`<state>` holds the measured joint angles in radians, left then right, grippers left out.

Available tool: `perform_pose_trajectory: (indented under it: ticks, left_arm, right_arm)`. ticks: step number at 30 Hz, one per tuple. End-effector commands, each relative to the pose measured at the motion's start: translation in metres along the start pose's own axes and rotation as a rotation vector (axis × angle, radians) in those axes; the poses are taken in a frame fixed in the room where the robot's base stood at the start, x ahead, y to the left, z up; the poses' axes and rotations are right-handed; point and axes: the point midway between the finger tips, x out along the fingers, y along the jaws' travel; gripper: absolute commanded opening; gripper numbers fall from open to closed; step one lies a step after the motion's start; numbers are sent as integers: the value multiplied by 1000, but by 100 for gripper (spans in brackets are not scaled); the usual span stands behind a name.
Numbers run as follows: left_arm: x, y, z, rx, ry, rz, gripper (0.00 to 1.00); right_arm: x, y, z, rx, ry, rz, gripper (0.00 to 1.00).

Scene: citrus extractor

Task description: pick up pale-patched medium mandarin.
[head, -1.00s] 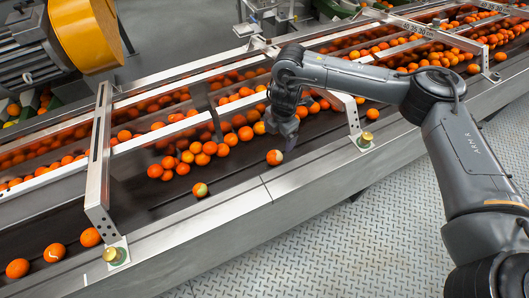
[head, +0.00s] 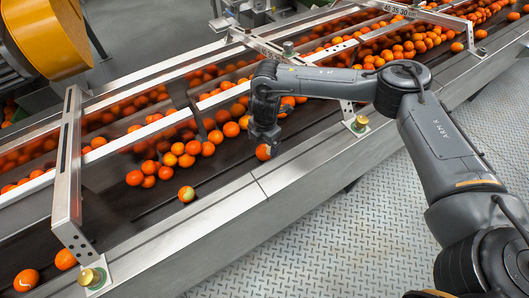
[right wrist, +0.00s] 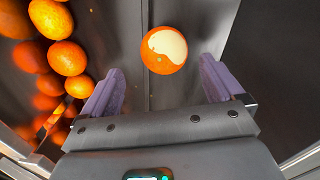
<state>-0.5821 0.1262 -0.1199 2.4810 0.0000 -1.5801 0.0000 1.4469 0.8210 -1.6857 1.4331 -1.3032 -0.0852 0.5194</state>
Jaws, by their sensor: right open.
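The pale-patched mandarin (right wrist: 164,50) is orange with a large cream patch. In the right wrist view it lies just beyond and between the fingertips of my right gripper (right wrist: 158,80). The jaws are open with purple-grey pads, and neither finger touches the fruit. In the head view the mandarin (head: 263,152) rests on the dark belt near the front metal edge, and my right gripper (head: 266,138) hangs down right at it, partly covering it. My left gripper is in neither view.
Several plain oranges (head: 190,155) lie in a group behind and left of the gripper; several also show in the wrist view (right wrist: 60,55). A fruit with a green-yellow patch (head: 186,194) lies alone on the belt. Metal frame bars (head: 68,180) cross the conveyor.

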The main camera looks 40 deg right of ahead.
Motion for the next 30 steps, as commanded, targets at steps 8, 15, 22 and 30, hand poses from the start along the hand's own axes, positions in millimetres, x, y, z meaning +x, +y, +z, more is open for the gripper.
perform_pose_trajectory:
  ticks: [8, 15, 22, 30]
  left_arm:
    - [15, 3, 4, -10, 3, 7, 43]
    - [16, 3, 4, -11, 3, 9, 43]
    - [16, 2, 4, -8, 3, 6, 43]
    - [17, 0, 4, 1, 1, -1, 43]
  right_arm:
    - [37, -6, 3, 1, -1, -1, 94]
    - [44, -6, 3, 1, -1, -1, 94]
    - [44, -6, 3, 1, -1, -1, 81]
    - [44, -6, 3, 1, 0, -1, 39]
